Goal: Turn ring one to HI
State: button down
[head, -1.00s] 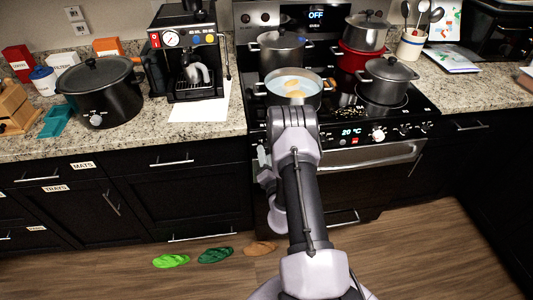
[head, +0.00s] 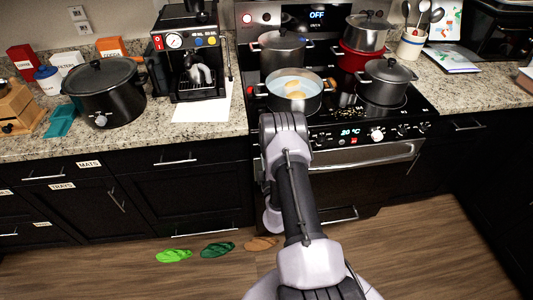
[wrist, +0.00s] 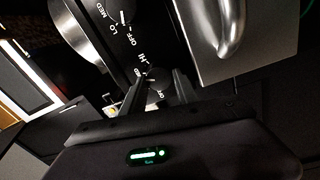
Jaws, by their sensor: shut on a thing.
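In the wrist view my gripper (wrist: 157,84) has its two fingers closed on a dark stove knob (wrist: 156,92), one finger on each side. HI, MED and OFF marks are printed around this knob. Its pointer is too dark to read. A second knob (wrist: 122,17) beside it, with LO, MED and OFF marks, is clear of the fingers. In the head view my arm reaches the front left of the stove (head: 432,108) and hides the gripper and the held knob. An open pot (head: 294,101) with pale liquid and yellowish pieces stands on the front left ring.
A bar handle (wrist: 232,25) is close to my gripper. Lidded pots stand on the back left ring (head: 279,52) and front right ring (head: 384,83). A red pot (head: 355,60) with a steel pot on it is at the back right.

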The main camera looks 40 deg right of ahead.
jog(key=m, duration=0.3)
jog(key=m+p, duration=0.1)
jog(key=m, duration=0.5)
jog(key=shift+r+g+p, duration=0.3)
jog(key=shift+p, duration=0.05)
jog(key=shift+m, duration=0.4)
jog(key=c, duration=0.9)
grip_release()
jog(key=shift+d+f, duration=0.1)
